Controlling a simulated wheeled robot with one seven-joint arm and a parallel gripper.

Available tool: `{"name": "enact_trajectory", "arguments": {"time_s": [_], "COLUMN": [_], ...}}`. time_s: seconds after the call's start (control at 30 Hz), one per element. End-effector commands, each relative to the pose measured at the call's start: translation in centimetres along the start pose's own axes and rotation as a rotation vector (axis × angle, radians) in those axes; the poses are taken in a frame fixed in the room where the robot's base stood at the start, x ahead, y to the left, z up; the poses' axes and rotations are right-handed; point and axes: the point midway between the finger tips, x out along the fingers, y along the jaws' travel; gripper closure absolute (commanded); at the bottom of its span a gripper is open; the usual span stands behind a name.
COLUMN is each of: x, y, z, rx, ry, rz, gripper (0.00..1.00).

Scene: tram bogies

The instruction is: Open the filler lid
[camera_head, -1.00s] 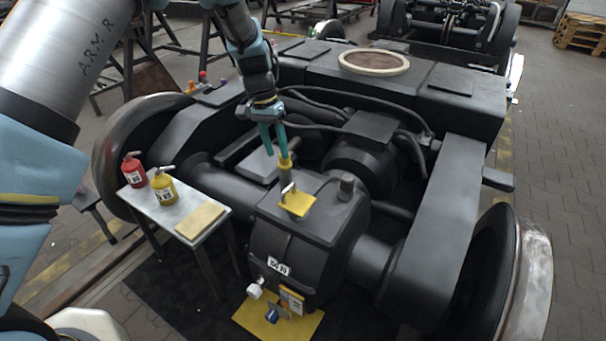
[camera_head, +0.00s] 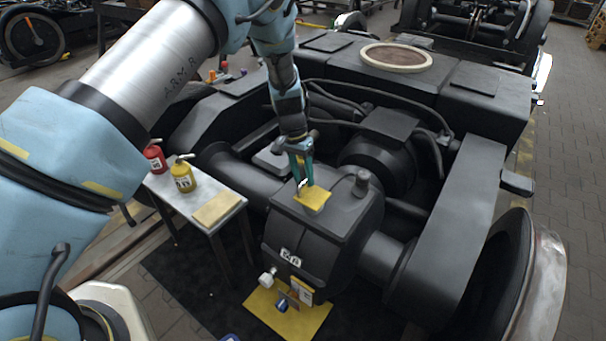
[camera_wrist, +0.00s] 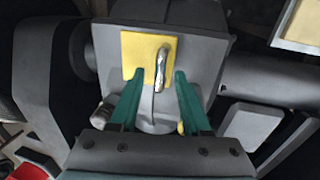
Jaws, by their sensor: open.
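The filler lid (camera_head: 313,201) is a flat yellow square on top of the dark gearbox housing (camera_head: 335,222). It looks closed, lying on the housing. A bent metal handle (camera_wrist: 162,64) stands up from it, seen clearly in the wrist view over the yellow plate (camera_wrist: 132,50). My gripper (camera_head: 303,183) points down just above the lid. Its two green fingers are open, and in the wrist view the gripper (camera_wrist: 159,76) has a fingertip on each side of the handle's near end. I see no clear contact. The fingers partly hide the handle in the head view.
A small table (camera_head: 160,184) at left bears a red bottle (camera_head: 155,159), a yellow bottle (camera_head: 183,177) and a tan pad (camera_head: 218,208). A dark cap (camera_head: 361,183) stands on the housing right of the lid. Hoses (camera_head: 345,113) run behind. A yellow plate (camera_head: 262,308) lies below.

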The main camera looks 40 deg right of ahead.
Motion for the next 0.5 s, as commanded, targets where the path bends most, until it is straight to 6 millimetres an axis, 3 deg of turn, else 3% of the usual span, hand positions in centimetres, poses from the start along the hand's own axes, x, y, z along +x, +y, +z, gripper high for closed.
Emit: {"name": "enact_trajectory", "arguments": {"time_s": [0.13,0.5], "x": [0.0,-0.02], "y": [0.01,0.02], "z": [0.0,0.01], "rx": [0.0,0.0], "ry": [0.0,-0.001], "rz": [0.0,0.0], "gripper": [0.54,0.96]}}
